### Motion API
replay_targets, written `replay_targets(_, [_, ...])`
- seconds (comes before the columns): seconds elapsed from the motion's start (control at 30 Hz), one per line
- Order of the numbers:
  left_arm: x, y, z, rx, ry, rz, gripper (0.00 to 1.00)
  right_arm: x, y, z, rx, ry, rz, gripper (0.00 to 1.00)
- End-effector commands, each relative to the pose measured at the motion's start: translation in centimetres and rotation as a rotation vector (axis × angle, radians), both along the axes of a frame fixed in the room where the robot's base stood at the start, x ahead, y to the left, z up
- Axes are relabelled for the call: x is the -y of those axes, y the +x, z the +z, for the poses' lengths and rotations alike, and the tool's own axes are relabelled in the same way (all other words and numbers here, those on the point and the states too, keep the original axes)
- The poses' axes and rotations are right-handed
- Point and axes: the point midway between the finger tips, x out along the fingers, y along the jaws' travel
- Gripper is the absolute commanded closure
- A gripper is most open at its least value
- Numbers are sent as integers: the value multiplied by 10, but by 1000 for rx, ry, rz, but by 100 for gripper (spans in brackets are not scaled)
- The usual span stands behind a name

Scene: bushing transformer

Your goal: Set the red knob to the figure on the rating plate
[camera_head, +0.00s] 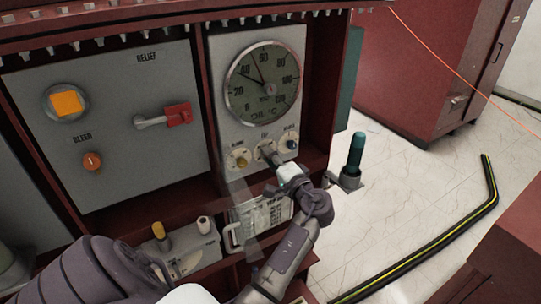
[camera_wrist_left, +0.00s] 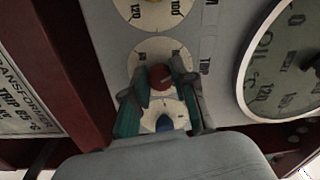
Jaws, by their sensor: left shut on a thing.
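The red knob (camera_wrist_left: 160,77) sits on a round white dial (camera_wrist_left: 148,56) in the left wrist view. My left gripper (camera_wrist_left: 159,88) is shut around it, one teal-and-grey finger on each side. Which figure the knob points to cannot be told. In the head view my left gripper (camera_head: 268,152) covers the middle dial of three below the gauge. My right gripper is not in view.
A large round gauge (camera_head: 264,84) is above the dials. A yellow knob (camera_head: 241,161) and a blue knob (camera_head: 290,143) flank the middle one. A red-handled lever (camera_head: 178,115), orange knob (camera_head: 92,161) and orange square (camera_head: 67,102) are on the left panel.

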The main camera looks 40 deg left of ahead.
Motion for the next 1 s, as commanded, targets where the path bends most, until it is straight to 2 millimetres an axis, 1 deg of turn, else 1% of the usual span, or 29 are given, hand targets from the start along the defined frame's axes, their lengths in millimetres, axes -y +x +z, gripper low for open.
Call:
replay_targets(0.03, [0,0,4,-23,11,-1,100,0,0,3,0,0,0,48])
replay_targets(0.33, [0,1,3,-119,40,-1,100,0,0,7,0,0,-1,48])
replay_targets(0.83, [0,1,3,-135,45,-2,100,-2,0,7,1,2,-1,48])
replay_targets(0.87, [0,1,3,-134,45,-2,72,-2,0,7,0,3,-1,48])
replay_targets(1.0, [0,1,2,-135,44,-2,49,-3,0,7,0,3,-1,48])
